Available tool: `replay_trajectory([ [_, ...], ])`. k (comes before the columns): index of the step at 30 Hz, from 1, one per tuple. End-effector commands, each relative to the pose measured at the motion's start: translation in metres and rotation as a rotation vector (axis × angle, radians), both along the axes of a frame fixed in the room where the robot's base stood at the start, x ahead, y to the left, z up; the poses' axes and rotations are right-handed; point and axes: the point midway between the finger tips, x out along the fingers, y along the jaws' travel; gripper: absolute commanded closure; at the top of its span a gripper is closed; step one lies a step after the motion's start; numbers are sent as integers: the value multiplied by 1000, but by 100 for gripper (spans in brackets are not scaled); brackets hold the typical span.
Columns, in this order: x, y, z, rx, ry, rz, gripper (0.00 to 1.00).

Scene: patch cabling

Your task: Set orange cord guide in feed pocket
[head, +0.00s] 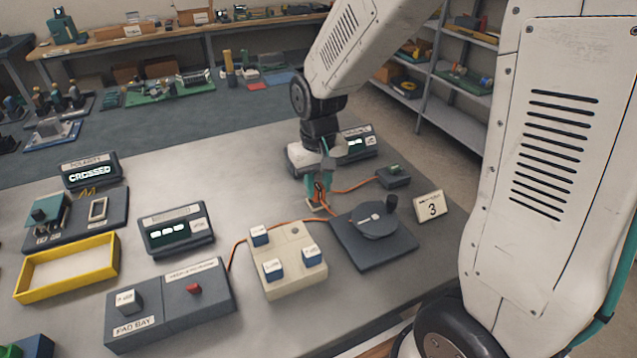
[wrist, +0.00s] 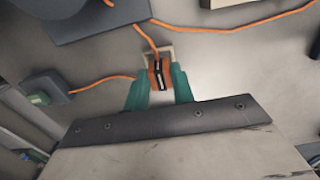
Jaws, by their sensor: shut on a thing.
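The orange cord guide (wrist: 156,67), with dark bands and pale marks, sits between the teal fingers of my gripper (wrist: 159,76) in the wrist view. The fingers are shut on it. A small pale square frame (wrist: 148,51), which looks like the feed pocket, shows around the guide's far end. In the head view my gripper (head: 320,178) points down over the table, with the guide (head: 319,194) at its tips. The pale frame (head: 315,207) lies right below. I cannot tell whether the guide is inside the pocket or just above it. Orange cord runs out on both sides.
A dark plate with a round disc (head: 376,221) and post stands close to the right. A small dark box (head: 393,177) takes one cord end. A cream block with white-topped blue keys (head: 289,267) is in front. Bare table lies left of the gripper.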

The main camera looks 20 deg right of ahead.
Motion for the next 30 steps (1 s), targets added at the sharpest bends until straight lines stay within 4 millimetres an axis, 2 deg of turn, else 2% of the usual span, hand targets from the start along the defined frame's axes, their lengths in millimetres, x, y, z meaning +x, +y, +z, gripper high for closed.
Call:
replay_trajectory([
  [24, 0, 0, -17, 0, 0, 0, 96],
  [25, 0, 0, -17, 0, -1, 0, 73],
  [27, 0, 0, -17, 0, -1, 0, 53],
  [28, 0, 0, -17, 0, -1, 0, 50],
  [30, 0, 0, -17, 0, -1, 0, 50],
])
